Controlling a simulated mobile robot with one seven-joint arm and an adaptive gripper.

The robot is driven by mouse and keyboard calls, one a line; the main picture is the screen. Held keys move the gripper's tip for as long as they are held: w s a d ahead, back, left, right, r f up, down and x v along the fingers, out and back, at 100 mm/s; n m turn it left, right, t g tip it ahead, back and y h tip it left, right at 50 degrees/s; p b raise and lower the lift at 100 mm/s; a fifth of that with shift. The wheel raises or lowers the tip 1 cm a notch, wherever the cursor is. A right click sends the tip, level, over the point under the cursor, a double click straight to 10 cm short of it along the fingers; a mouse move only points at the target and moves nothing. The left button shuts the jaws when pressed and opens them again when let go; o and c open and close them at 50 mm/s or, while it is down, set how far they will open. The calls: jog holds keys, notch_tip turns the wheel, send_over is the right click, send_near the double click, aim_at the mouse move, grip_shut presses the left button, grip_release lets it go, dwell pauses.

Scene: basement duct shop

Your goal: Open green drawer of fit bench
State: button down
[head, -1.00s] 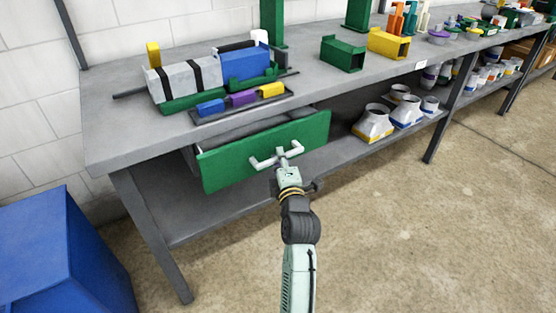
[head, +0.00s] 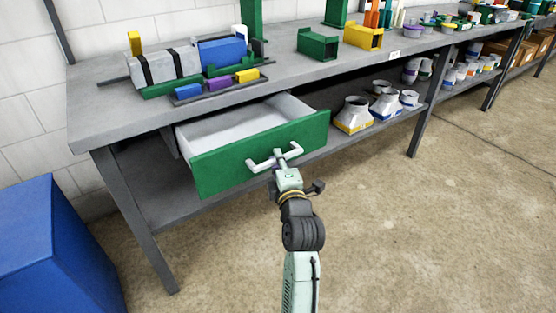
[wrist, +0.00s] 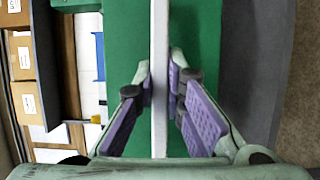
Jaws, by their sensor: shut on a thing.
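The green drawer (head: 225,166) of the fit bench (head: 105,125) stands well out from under the bench top, and its pale, empty-looking inside shows. A white bar handle (head: 262,164) runs across its front. My gripper (head: 285,160) is shut on the handle near its middle. In the wrist view the handle (wrist: 160,100) runs upright between the two purple-padded fingers of my gripper (wrist: 162,85), with the green drawer front (wrist: 125,60) behind it.
A blue cabinet or bin (head: 55,250) stands at the lower left. Duct fittings (head: 355,114) sit on the shelf to the right of the drawer. Blocks and green and yellow duct pieces (head: 318,43) stand on the bench top. The floor in front is clear.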

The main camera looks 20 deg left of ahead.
jog(key=c, duration=1.6)
grip_release()
jog(key=shift+c, duration=0.2)
jog(key=shift+s, duration=0.1)
jog(key=v, duration=0.7)
jog(key=shift+s+d, duration=0.1)
jog(key=shift+d, duration=0.05)
